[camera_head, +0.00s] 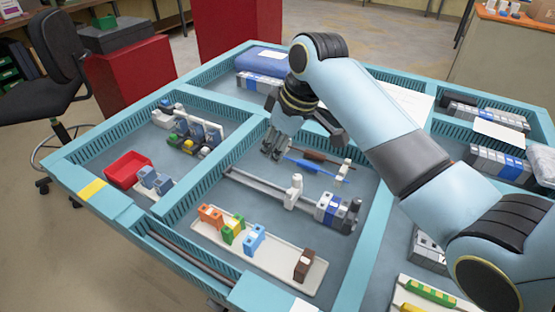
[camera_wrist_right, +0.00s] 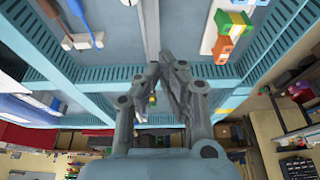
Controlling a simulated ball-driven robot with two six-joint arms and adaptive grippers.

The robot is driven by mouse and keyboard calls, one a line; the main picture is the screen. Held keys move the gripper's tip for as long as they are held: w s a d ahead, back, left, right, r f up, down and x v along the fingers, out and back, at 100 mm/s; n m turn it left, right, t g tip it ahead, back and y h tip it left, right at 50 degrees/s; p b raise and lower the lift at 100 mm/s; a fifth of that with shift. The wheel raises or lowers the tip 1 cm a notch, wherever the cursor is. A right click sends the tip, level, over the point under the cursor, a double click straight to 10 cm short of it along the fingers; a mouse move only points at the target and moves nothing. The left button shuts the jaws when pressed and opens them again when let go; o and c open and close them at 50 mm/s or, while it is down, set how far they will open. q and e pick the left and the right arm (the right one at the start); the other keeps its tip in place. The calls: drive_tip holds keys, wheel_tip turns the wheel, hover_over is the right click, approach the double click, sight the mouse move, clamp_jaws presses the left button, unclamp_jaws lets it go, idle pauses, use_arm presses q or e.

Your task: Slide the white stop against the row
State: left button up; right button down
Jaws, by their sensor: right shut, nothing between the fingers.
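The white stop (camera_head: 293,194) stands upright on a grey rail (camera_head: 258,184) in the middle compartment in the head view. The row (camera_head: 338,212) of grey, white and blue modules sits at the rail's right end. A short bare stretch of rail lies between stop and row. My right gripper (camera_head: 272,151) is above the compartment, behind and left of the stop, apart from it. In the right wrist view its fingers (camera_wrist_right: 166,60) are together and empty, with the rail (camera_wrist_right: 152,25) beyond them. My left gripper is not in view.
Two screwdrivers (camera_head: 308,165) lie behind the rail by a white holder. A pale tray (camera_head: 280,272) with coloured blocks lies in front of it. Blue divider walls (camera_head: 224,160) bound the compartment. A red bin (camera_head: 128,168) stands in the left compartment.

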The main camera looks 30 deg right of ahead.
sight(294, 192)
drive_tip(key=x, duration=0.8)
drive_tip(key=shift+f, duration=0.2)
drive_tip(key=shift+s+d+f+p, duration=0.15)
drive_tip(key=shift+s+d+p, duration=0.2)
drive_tip(key=shift+s, duration=0.2)
drive_tip(key=shift+s+d+f+p, duration=0.1)
drive_tip(key=shift+s+d+p, duration=0.25)
drive_tip(key=shift+s, duration=0.25)
drive_tip(key=shift+s+d, duration=0.25)
drive_tip(key=shift+s, duration=0.2)
drive_tip(key=shift+f, duration=0.1)
